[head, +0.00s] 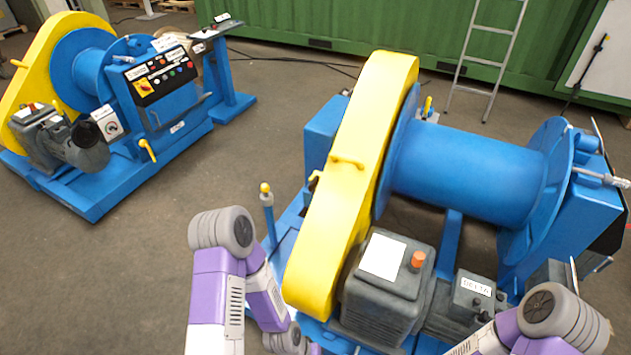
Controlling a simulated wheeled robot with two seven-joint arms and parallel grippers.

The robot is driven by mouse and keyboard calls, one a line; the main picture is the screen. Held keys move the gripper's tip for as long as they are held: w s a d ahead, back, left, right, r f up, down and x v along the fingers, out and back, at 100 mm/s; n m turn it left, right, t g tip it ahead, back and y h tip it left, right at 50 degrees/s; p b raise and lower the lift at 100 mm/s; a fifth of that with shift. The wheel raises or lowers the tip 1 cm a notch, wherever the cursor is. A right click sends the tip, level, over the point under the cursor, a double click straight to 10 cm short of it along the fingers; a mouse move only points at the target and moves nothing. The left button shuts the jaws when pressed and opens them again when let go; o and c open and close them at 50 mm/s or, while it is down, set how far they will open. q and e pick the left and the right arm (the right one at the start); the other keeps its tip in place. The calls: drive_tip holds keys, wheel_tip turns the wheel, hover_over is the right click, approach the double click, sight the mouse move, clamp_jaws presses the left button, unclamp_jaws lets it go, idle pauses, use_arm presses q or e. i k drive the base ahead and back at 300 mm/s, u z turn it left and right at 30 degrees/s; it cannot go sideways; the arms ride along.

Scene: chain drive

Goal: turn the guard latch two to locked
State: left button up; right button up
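The yellow chain guard (350,190) stands along the left side of the near blue winch, with a yellow handle (348,162) on its face. My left arm comes in at the lower left and bends down beside the guard's lower end. My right arm shows at the lower right. Neither gripper's fingers are in view.
A grey motor (385,290) with an orange knob and a box marked DELTA (473,300) sit in front of the blue drum (465,175). A yellow-topped lever (267,210) stands left of the guard. A second winch (110,110) stands at the far left. Floor between the winches is clear.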

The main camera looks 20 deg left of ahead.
sight(313, 187)
drive_tip(key=u, duration=2.45)
drive_tip(key=i, duration=4.15)
drive_tip(key=z, duration=3)
drive_tip(key=i, duration=2.6)
drive_tip(key=u, duration=0.05)
